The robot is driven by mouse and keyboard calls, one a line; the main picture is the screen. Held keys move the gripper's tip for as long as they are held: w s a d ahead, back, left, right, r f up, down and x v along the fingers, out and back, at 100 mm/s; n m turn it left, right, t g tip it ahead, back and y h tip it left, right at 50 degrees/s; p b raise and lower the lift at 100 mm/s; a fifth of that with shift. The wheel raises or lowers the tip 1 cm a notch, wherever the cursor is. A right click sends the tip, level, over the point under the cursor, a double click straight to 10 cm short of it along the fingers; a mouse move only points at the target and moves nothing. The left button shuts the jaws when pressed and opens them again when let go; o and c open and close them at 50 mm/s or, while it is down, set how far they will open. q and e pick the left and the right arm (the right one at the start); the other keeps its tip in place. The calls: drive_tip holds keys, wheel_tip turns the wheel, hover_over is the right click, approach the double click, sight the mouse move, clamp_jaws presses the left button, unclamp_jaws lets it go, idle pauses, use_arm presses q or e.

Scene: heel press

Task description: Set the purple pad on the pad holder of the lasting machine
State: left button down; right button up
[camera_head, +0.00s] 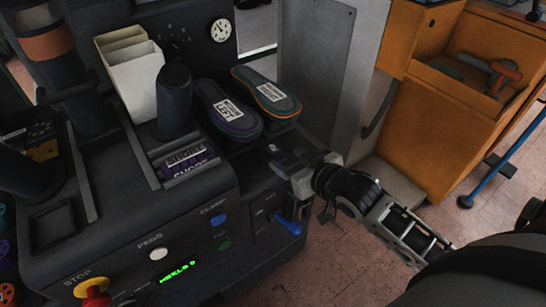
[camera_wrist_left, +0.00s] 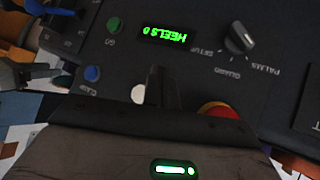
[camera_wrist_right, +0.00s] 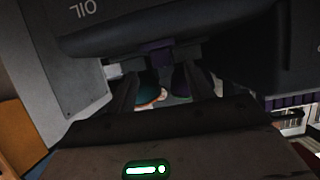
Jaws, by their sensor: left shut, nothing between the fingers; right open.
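A small purple block (camera_wrist_right: 159,53), which looks like the purple pad, shows between my right fingertips in the right wrist view, against a dark part of the machine. Whether it rests on the pad holder there, I cannot tell. My right gripper (camera_head: 277,158) is at the right front edge of the lasting machine (camera_head: 140,215); it is open in the right wrist view (camera_wrist_right: 163,75), its fingers on either side of the block. The block is not distinct in the head view. My left gripper (camera_wrist_left: 158,84) is shut and empty in front of the control panel.
A purple sole (camera_head: 225,108) and a green sole (camera_head: 268,93) with white labels lie on the machine behind my right gripper. A white bin (camera_head: 133,70) and a dark post (camera_head: 174,100) stand left of them. An orange cabinet (camera_head: 425,125) is at right. Floor shows between.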

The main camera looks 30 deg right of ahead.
sight(277, 153)
drive_tip(key=shift+x, duration=1.15)
drive_tip(key=b+x, duration=0.2)
drive_tip(key=x, duration=0.1)
drive_tip(key=shift+w+a, duration=0.1)
drive_tip(key=shift+w, duration=0.6)
drive_tip(key=shift+w+a+f, duration=0.1)
drive_tip(key=shift+w, duration=0.05)
use_arm(q)
drive_tip(key=shift+w+d+f, duration=0.35)
drive_tip(key=shift+w+f, duration=0.05)
use_arm(e)
drive_tip(key=c, duration=0.8)
use_arm(q)
drive_tip(key=shift+r, duration=0.1)
use_arm(e)
drive_tip(key=shift+o, duration=0.2)
